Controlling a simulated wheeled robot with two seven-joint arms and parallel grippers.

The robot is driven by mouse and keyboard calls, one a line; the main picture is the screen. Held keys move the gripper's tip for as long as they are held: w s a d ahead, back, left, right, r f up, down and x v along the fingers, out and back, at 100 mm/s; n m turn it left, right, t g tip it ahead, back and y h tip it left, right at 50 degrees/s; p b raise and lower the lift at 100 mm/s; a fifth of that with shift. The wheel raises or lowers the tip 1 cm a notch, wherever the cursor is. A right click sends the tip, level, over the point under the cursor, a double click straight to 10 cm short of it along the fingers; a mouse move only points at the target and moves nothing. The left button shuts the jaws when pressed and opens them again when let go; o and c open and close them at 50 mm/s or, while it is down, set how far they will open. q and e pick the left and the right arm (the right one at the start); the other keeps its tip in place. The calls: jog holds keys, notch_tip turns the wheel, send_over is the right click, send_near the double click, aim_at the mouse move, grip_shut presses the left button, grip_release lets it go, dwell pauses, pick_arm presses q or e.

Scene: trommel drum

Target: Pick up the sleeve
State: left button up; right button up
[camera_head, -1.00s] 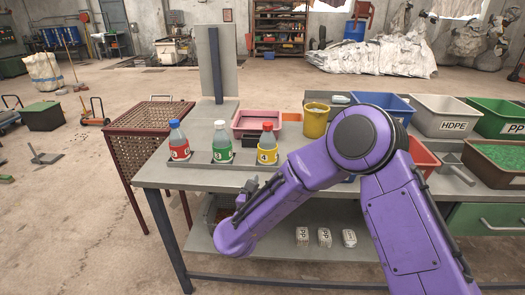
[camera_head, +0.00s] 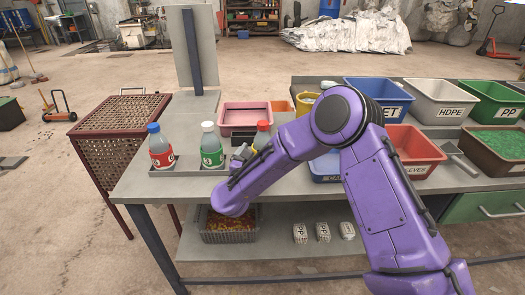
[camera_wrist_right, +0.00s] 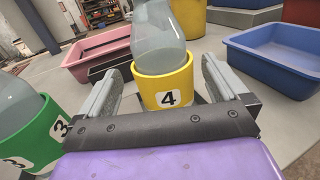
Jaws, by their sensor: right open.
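A clear bottle with a yellow sleeve (camera_wrist_right: 168,90) numbered 4 stands in the middle of the right wrist view. My right gripper (camera_head: 244,153) is at this bottle. In the right wrist view the gripper (camera_wrist_right: 163,76) is open, one finger on each side of the sleeve; contact cannot be told. A green sleeve (camera_head: 211,154) numbered 3 and a red sleeve (camera_head: 162,156) are on the bottles to the left. My left gripper is out of view.
The bottles stand in a row on a grey tray (camera_head: 188,172) on the table. A pink bin (camera_head: 245,122) is behind them, a blue bin (camera_wrist_right: 280,60) to the right. A red bin (camera_head: 412,152) labelled for sleeves stands farther right.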

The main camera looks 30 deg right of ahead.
jog(key=x, duration=0.3)
jog(key=shift+d+r+p, duration=0.1)
jog(key=shift+r+p, duration=0.05)
jog(key=shift+p, duration=0.2)
jog(key=shift+d, duration=0.35)
jog(key=shift+w+a, duration=0.1)
jog(key=c, duration=0.7)
jog(key=shift+c, duration=0.2)
notch_tip(320, 180, up, 18)
jog(key=shift+f+b, duration=0.1)
jog(key=shift+b, duration=1.1)
